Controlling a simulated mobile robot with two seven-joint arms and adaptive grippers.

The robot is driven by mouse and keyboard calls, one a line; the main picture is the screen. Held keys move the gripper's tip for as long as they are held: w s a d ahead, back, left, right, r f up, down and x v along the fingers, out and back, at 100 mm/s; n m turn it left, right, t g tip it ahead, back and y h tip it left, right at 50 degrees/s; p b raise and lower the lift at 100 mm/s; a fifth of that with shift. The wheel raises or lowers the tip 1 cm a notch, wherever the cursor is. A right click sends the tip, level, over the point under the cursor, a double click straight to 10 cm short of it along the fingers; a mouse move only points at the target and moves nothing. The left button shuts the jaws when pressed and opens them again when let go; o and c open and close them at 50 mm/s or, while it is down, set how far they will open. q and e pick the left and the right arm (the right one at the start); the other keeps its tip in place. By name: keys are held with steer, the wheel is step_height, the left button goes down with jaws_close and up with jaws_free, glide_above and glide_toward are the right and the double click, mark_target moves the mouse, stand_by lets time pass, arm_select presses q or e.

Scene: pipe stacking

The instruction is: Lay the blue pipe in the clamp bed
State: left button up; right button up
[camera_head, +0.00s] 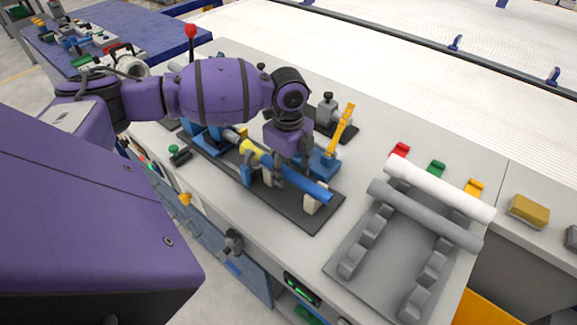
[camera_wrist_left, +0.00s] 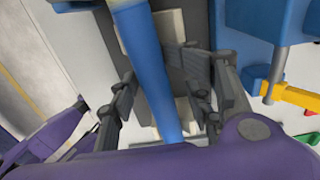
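The blue pipe (camera_head: 313,188) lies lengthwise along the clamp bed, with its near end over a pale support (camera_head: 312,203). A yellow band (camera_head: 249,147) shows farther along its line. The clamp bed has a dark base plate (camera_head: 283,208) and blue clamp parts (camera_head: 323,163) with a raised yellow handle (camera_head: 342,127). My left gripper (camera_head: 275,178) is down over the pipe's middle. In the left wrist view, the blue pipe (camera_wrist_left: 150,75) runs between the spread fingers of my left gripper (camera_wrist_left: 162,95), with a gap on its left side. Whether the pipe is fully seated is unclear. My right gripper is not in view.
A grey rack (camera_head: 375,272) at right carries a white pipe (camera_head: 440,188) and a grey pipe (camera_head: 425,215). Red, green and yellow small blocks sit behind it. A lever with a red knob (camera_head: 191,31) stands behind my arm. The bench's front edge is close to the bed.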

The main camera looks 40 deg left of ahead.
mark_target(288, 168)
arm_select(q)
steer(key=shift+r, duration=0.35)
steer(key=shift+r, duration=0.1)
step_height(288, 168, up, 12)
stand_by(0.4)
